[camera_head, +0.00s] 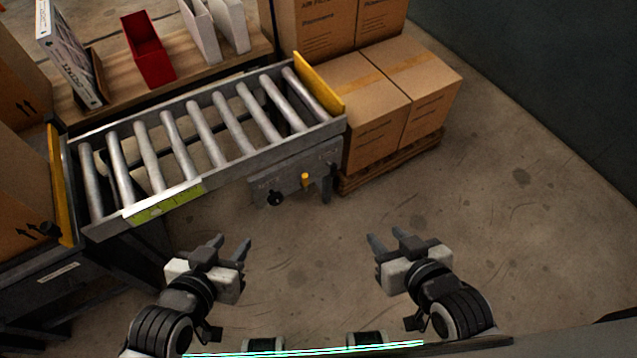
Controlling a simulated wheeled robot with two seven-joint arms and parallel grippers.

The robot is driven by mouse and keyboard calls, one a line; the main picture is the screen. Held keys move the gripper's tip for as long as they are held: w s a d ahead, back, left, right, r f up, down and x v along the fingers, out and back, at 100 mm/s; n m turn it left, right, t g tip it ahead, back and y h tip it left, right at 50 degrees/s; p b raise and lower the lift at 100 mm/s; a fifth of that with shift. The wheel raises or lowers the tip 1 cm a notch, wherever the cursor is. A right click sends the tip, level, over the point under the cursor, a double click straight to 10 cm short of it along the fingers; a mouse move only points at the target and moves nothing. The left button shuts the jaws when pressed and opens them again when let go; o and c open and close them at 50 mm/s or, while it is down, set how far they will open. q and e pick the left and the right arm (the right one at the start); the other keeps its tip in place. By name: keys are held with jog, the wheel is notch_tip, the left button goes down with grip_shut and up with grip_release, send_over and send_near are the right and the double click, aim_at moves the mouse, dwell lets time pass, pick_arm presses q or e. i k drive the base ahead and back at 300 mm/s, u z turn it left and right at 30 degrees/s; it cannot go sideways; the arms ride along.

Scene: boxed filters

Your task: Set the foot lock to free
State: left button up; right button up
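A roller conveyor (190,203) with metal rollers stands in front of me on the left. On its front side, near the right end, is a grey panel (318,163) with a small yellow knob or lever (305,179) and a black knob (274,198). I cannot tell which of these is the foot lock, and any label is too small to read. My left gripper (234,245) is open and empty, below and in front of the conveyor. My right gripper (388,240) is open and empty over the floor, to the lower right of the panel. Neither touches anything.
Yellow end plates (320,88) bound the conveyor. Cardboard boxes (375,128) sit on a wooden pallet (400,164) to its right. A wooden bench (190,82) behind holds a red bin (149,50) and white holders. The floor (490,200) at right is clear.

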aim_at(305, 177)
jog(key=u, duration=2.45)
jog(key=k, duration=1)
jog(key=z, duration=2.6)
jog(key=i, duration=0.5)
